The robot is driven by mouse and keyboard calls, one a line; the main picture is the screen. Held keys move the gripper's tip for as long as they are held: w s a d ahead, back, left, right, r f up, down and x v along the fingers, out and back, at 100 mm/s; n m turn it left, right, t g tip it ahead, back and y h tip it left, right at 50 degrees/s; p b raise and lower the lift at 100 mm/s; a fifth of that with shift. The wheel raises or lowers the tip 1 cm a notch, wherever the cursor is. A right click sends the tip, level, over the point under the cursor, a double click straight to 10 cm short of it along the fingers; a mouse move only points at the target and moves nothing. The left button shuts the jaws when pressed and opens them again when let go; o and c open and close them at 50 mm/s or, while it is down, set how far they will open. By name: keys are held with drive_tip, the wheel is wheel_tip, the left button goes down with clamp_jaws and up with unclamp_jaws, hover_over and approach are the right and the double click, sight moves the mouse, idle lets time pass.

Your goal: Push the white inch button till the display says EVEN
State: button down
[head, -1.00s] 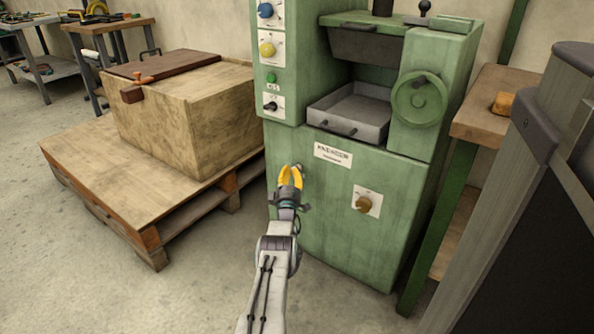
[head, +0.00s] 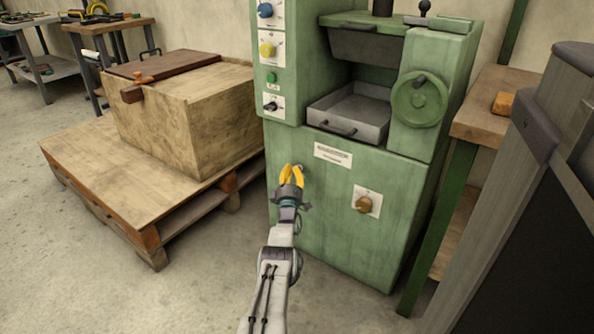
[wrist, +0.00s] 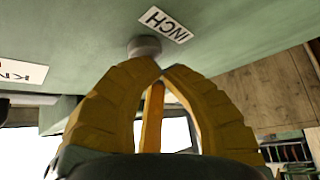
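The white inch button (wrist: 144,46) is a short round knob on the green machine front in the wrist view. Its label INCH (wrist: 165,24) appears turned over next to it. My gripper (wrist: 160,68) has its yellow fingertips together just below the button in the picture; I cannot tell whether they touch it. In the head view my gripper (head: 291,169) is at the machine's lower front, where its fingers largely hide the button. A small display-like plate (head: 272,87) sits under a green button; its text is too small to read.
The green machine (head: 330,200) has a brown knob (head: 364,204) right of my gripper and a handwheel (head: 418,99) above. A crate (head: 200,130) on a pallet (head: 95,190) stands left. A wooden-topped bench (head: 485,118) stands right. Floor in front is clear.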

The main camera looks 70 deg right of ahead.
drive_tip(key=shift+a+r+p, duration=0.1)
drive_tip(key=shift+a+p, duration=0.15)
drive_tip(key=shift+p, duration=0.35)
drive_tip(key=shift+a, duration=0.15)
drive_tip(key=shift+w+a+p, duration=0.1)
drive_tip(key=shift+a+p, duration=0.25)
drive_tip(key=shift+p, duration=0.4)
drive_tip(key=shift+a, duration=0.15)
